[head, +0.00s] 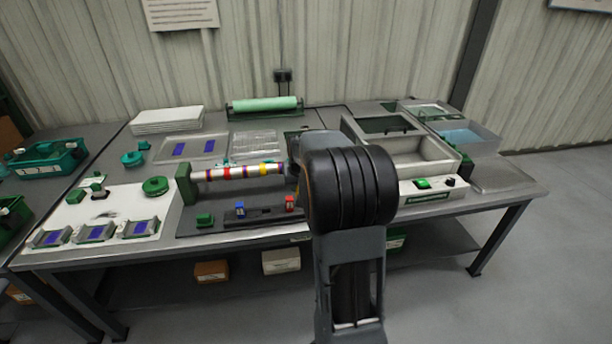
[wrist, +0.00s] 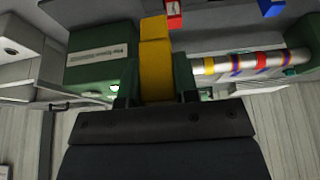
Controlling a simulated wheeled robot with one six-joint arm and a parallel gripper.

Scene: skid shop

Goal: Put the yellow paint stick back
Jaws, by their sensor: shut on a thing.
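The yellow paint stick (wrist: 156,62) is upright in the picture in the wrist view, held between the green fingers of my gripper (wrist: 155,90). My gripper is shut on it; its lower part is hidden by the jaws. The red stick (wrist: 173,14) and the blue stick (wrist: 271,8) also show at the top of the wrist view.
A silver rod with coloured bands (head: 240,172) runs behind the holder from a green end block (head: 184,184). A labelled green housing (wrist: 100,57) stands beside the yellow stick in the wrist view. A grey basin (head: 425,165) is at right. Small fixtures crowd the left.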

